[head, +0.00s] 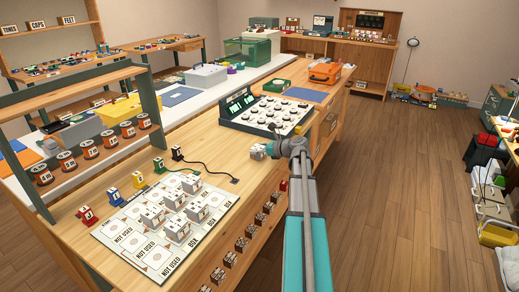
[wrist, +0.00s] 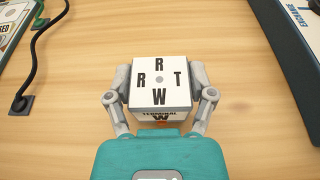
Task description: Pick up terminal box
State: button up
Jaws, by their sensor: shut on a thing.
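A white terminal box (wrist: 159,88) sits between the two fingers of my gripper (wrist: 160,97) in the wrist view. Its top bears the letters R, R, T and W around a small grey centre, and its front reads "TERMINAL W". The fingers are shut on its left and right sides. In the head view the box (head: 257,152) shows small at the tip of my gripper (head: 270,149), over the wooden bench right of the cable. I cannot tell whether it touches the bench. Several similar white boxes (head: 178,228) stand on the printed board (head: 133,250).
A switchboard with white dials (head: 266,114) stands behind my gripper. A black cable (wrist: 40,60) ends in a small block (wrist: 19,104) to the left. Small coloured pieces (head: 115,196) line the board's far edge. Bare bench lies around the gripper.

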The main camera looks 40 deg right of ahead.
jog(key=shift+r+p, duration=1.3)
jog(key=shift+r, duration=0.1)
jog(key=s+a+r+p, duration=0.9)
jog(key=s+r+p, duration=0.1)
jog(key=shift+s+a, duration=0.15)
jog(key=shift+a, duration=0.15)
